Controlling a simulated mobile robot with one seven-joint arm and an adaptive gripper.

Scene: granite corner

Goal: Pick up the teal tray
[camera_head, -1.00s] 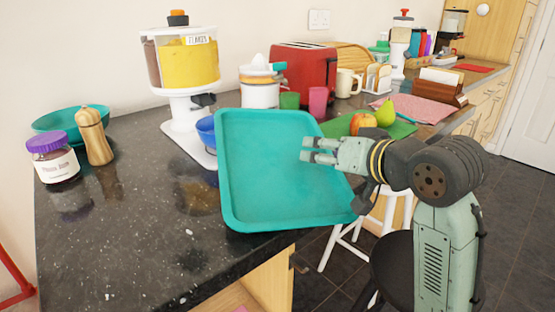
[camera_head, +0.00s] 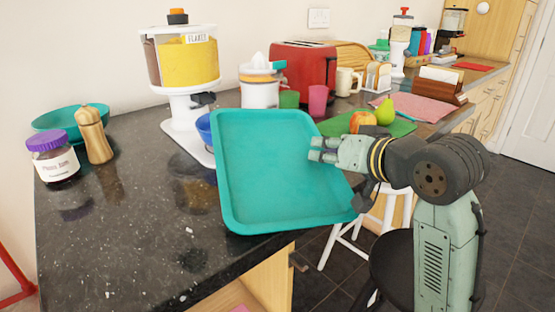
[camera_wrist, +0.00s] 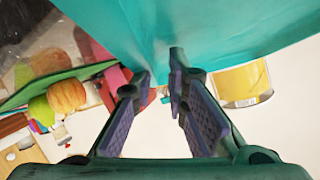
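The teal tray (camera_head: 275,185) is a shallow rectangle with a raised rim. In the head view it is tilted, its inner face toward the camera, over the counter corner and partly past the counter's edge. My gripper (camera_head: 322,152) is at the tray's right side, with pale fingers in front of its inner face. The contact on the far side is hidden in the head view.
A cereal dispenser (camera_head: 180,70) and partly hidden blue bowl (camera_head: 204,128) stand close behind the tray. A green board (camera_head: 398,128) with fruit lies right. A jar (camera_head: 53,160) and pepper mill (camera_head: 94,137) stand left. A white stool (camera_head: 345,235) is below. The front-left counter is clear.

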